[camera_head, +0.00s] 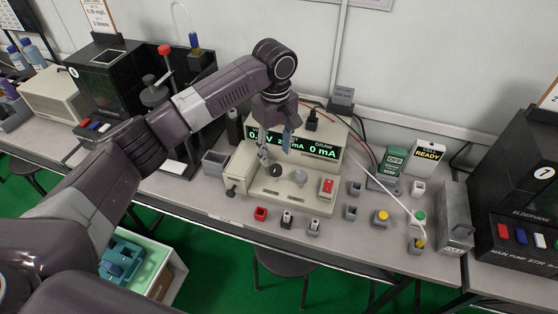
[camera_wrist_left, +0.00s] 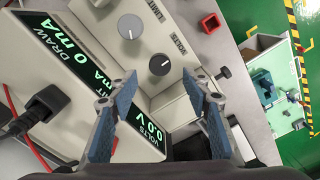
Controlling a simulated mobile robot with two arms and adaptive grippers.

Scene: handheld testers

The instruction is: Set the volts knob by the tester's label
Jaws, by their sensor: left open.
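The volts knob (camera_head: 276,170) is a dark round knob on the sloped front of the beige power supply (camera_head: 245,180). In the left wrist view the knob (camera_wrist_left: 160,64) has a white pointer mark and the word VOLTS beside it. My left gripper (camera_head: 275,150) is open above the panel. In the left wrist view the gripper (camera_wrist_left: 160,80) has its blue fingers on either side of the knob's line, apart from it. The supply's display (camera_wrist_left: 155,130) reads 0.0 V and 0 mA draw. A green handheld tester (camera_head: 391,160) stands to the right; its label is too small to read.
A lighter grey knob (camera_head: 301,177) sits beside the volts knob, and a red switch (camera_head: 327,187) right of it. Small blocks and buttons stand in front and to the right. A READY box (camera_head: 428,152) stands behind. Red and black leads run behind the supply.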

